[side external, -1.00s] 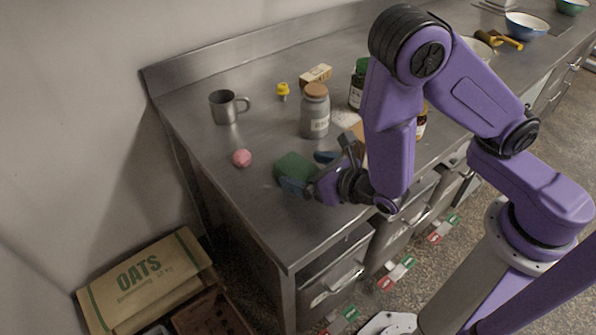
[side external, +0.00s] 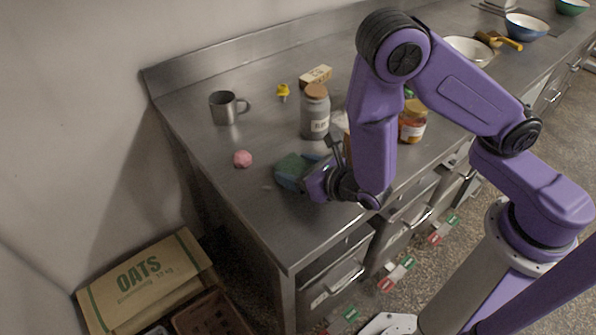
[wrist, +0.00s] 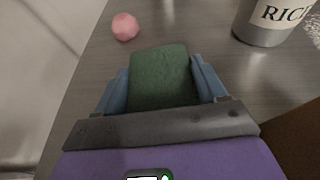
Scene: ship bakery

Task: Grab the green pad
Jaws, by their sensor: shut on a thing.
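The green pad (side external: 291,167) is at the left part of the steel counter, and it also shows in the wrist view (wrist: 162,76). My gripper (side external: 303,172) is low over the counter with its blue fingers on either side of the pad. In the wrist view my gripper (wrist: 160,84) is shut on the pad, one finger against each side. The pad's near end is hidden behind the gripper body. I cannot tell whether the pad touches the counter.
A pink ball (side external: 242,159) lies left of the pad. A grey labelled jar (side external: 315,112) stands behind it, near a metal mug (side external: 224,107), a yellow item (side external: 283,91) and a box (side external: 316,76). An amber jar (side external: 412,122) stands right of my arm. The counter's front-left is clear.

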